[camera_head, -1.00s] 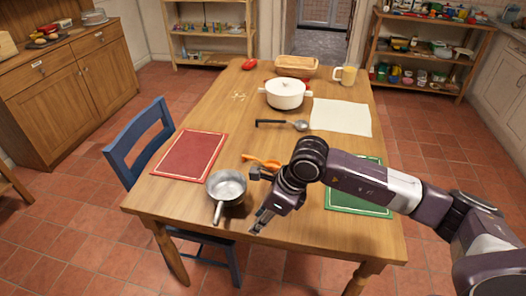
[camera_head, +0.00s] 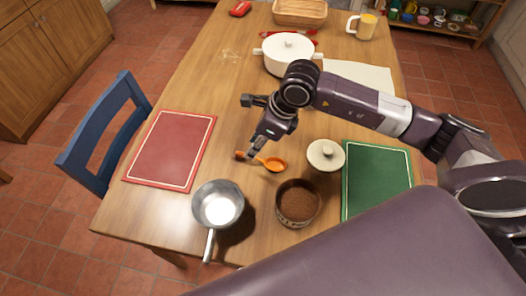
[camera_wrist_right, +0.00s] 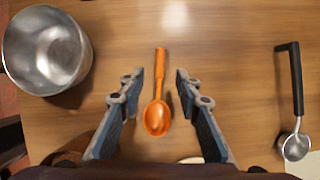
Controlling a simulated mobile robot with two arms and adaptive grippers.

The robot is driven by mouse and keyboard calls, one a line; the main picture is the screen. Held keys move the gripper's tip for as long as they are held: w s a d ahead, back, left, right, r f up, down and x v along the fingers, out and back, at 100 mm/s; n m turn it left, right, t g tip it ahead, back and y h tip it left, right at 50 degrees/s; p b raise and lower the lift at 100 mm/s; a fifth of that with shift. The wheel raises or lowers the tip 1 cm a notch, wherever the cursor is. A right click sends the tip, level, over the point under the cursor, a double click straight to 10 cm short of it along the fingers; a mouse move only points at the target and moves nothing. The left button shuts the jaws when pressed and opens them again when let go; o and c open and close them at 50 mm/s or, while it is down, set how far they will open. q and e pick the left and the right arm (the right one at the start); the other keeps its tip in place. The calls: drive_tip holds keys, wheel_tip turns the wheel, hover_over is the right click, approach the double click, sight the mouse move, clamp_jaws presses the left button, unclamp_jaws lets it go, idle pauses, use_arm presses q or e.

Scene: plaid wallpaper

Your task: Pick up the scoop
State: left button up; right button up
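The orange scoop (camera_head: 275,164) lies flat on the wooden table between the red and green boards. In the right wrist view the scoop (camera_wrist_right: 157,117) lies between the fingers as seen from above, its bowl toward the bottom and its handle pointing up the picture. My right gripper (camera_head: 251,126) is open and empty. It hangs over the table by the scoop, and its open fingers (camera_wrist_right: 159,77) frame the scoop in the wrist view. I see no contact. My left gripper is not in view.
A white pot (camera_head: 287,55) is farther back. A black-handled ladle (camera_wrist_right: 295,85) shows in the wrist view. Red (camera_head: 171,149) and green (camera_head: 377,178) boards flank them.

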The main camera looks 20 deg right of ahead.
drive_tip(key=shift+a+f, duration=0.25)
drive_tip(key=shift+f, duration=0.2)
drive_tip(key=shift+w+a+f, duration=0.1)
drive_tip(key=shift+a+f, duration=0.15)
drive_tip(key=x, duration=0.1)
drive_tip(key=p+x, duration=0.1)
drive_tip(key=x, duration=0.2)
drive_tip(key=shift+w+a+f+p, duration=0.1)
drive_tip(key=shift+w+f+p, duration=0.05)
drive_tip(key=shift+w+p, duration=0.15)
drive_tip(key=shift+f, duration=0.1)
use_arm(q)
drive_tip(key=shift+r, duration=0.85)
use_arm(e)
clamp_jaws()
